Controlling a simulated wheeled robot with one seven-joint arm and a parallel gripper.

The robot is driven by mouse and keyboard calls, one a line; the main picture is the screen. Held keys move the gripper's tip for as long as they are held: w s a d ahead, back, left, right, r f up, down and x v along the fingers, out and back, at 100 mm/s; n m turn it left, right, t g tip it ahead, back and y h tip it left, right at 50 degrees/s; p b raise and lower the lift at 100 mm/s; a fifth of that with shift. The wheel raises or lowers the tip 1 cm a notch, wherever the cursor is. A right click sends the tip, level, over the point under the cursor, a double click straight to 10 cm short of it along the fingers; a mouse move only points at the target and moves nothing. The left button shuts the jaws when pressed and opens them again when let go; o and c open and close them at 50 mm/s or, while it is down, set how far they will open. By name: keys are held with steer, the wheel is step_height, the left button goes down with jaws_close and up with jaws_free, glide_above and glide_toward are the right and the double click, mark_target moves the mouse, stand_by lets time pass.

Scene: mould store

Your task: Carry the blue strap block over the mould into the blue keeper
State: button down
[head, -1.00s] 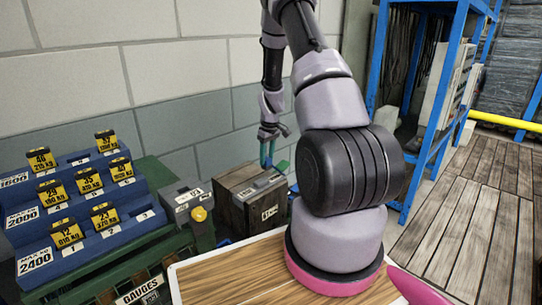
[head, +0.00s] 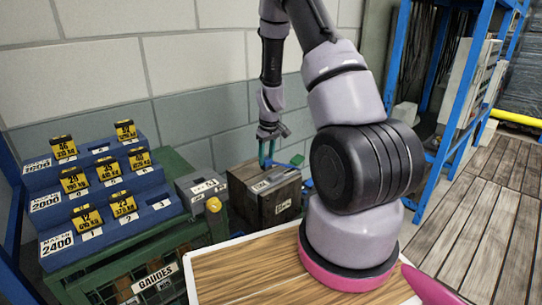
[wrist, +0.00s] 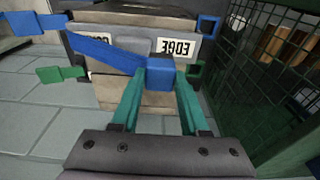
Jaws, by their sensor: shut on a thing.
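My gripper (wrist: 160,85) is shut on the blue strap block (wrist: 160,76), which sits between its green fingertips. A blue strap (wrist: 105,53) runs from the block to the left across the mould (wrist: 120,93), a box-like body with "EDGE" labels. The blue keeper (wrist: 208,27), a square open frame, is at the mould's far right, apart from the block. In the head view my gripper (head: 268,150) is by the mould (head: 240,200), near its back left; the block is too small to make out there.
A green keeper (wrist: 195,73) is close right of the block. Blue (wrist: 38,30) and green (wrist: 62,74) pieces stick out at left. A green mesh wall (wrist: 260,80) stands at right. In the head view, a stepped blue gauge rack (head: 100,205) is left and a blue shelf frame (head: 465,90) right.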

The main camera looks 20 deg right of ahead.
steer(key=shift+s+a, duration=2.3)
steer(key=shift+a, duration=4.75)
step_height(320, 180, down, 24)
steer(key=shift+f, duration=0.25)
steer(key=shift+f, duration=2.3)
steer(key=shift+c, duration=1.7)
jaws_free()
